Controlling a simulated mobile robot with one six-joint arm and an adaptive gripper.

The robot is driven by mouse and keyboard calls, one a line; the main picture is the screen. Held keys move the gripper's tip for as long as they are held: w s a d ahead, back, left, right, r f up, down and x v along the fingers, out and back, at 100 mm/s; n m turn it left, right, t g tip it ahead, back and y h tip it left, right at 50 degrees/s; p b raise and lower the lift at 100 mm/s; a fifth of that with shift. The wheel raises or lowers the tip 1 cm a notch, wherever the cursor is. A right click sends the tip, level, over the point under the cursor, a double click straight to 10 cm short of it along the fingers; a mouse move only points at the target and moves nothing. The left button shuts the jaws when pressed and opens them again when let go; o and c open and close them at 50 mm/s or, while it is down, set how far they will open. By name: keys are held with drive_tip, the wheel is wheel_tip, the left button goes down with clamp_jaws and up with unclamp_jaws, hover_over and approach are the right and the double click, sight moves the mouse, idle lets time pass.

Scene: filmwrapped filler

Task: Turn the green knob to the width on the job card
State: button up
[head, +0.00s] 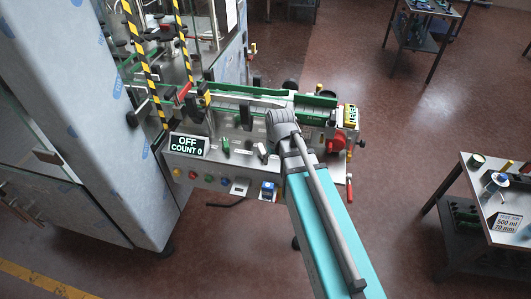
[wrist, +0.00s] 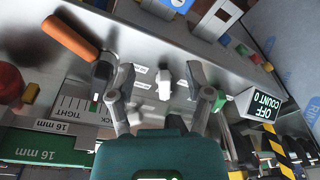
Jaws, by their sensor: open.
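The green knob (head: 226,146) stands on the front panel of the machine, below the rails and right of the display. In the wrist view a green knob-like piece (wrist: 220,102) shows just beyond my right finger, partly hidden by it. My gripper (wrist: 161,78) is open and empty, its fingers on either side of a pale knob (wrist: 164,88); contact cannot be told. In the head view my gripper (head: 284,124) is over the panel, right of the green knob. The job card (head: 508,222) on the right-hand table reads 500 ml and 70 mm.
The display (head: 188,146) reads OFF, COUNT 0. An orange-handled lever (wrist: 70,38) and a TIGHT/SLACK scale (wrist: 78,106) lie left of my fingers in the wrist view. Plates there read 16 mm. A red knob (head: 338,141) is at the machine's right end. Coloured buttons line the panel.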

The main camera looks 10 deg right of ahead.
drive_tip(key=s+d+f+m+b, duration=0.1)
drive_tip(key=s+d, duration=0.2)
drive_tip(key=s, duration=0.1)
drive_tip(key=shift+s+d+f+g, duration=0.25)
drive_tip(key=shift+s+d+g, duration=0.05)
drive_tip(key=shift+s+g, duration=0.1)
drive_tip(key=shift+s, duration=0.1)
drive_tip(key=shift+m+g+h, duration=0.3)
drive_tip(key=shift+m, duration=0.3)
drive_tip(key=s+d, duration=0.2)
drive_tip(key=s, duration=0.1)
drive_tip(key=shift+s+d, duration=0.15)
drive_tip(key=shift+s, duration=0.05)
